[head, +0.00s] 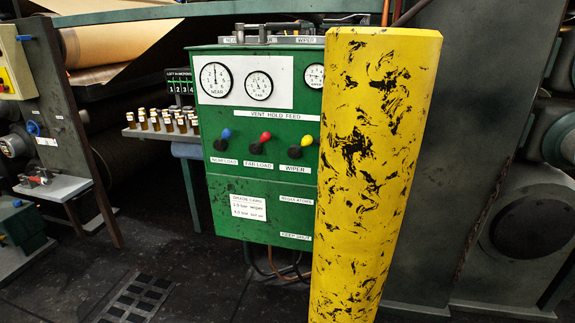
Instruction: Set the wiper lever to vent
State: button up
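The wiper lever has a yellow ball knob (307,140) and a black round base (296,151). It is the rightmost of three levers on a green control cabinet (263,188). Its knob sits up and to the right of its base. A WIPER label (294,169) is below it. A strip reading VENT HOLD FEED (279,115) runs above the levers, with VENT at the left and FEED at the right. My gripper is not in view.
A thick scuffed yellow post (375,180) stands in front of the cabinet's right side, partly hiding a gauge (314,76) and close beside the wiper lever. Blue (226,134) and red (265,138) levers lean similarly. Small bottles (167,122) stand left. Dark floor (175,265) lies open at front left.

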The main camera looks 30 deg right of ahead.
aim_at(307, 140)
jog(key=i+z, duration=0.45)
jog(key=i, duration=0.2)
jog(key=k+j, duration=0.1)
jog(key=j+z, duration=0.1)
jog(key=j, duration=0.2)
jog(key=k+j+z, duration=0.15)
jog(key=j, duration=0.3)
jog(key=j+z, duration=0.15)
jog(key=j, duration=0.25)
jog(key=k+j+z, duration=0.15)
jog(key=j, duration=0.25)
jog(key=i+j+z, duration=0.3)
jog(key=i+j, duration=0.15)
jog(key=j, duration=0.2)
jog(key=i+j+z, duration=0.15)
jog(key=j, duration=0.25)
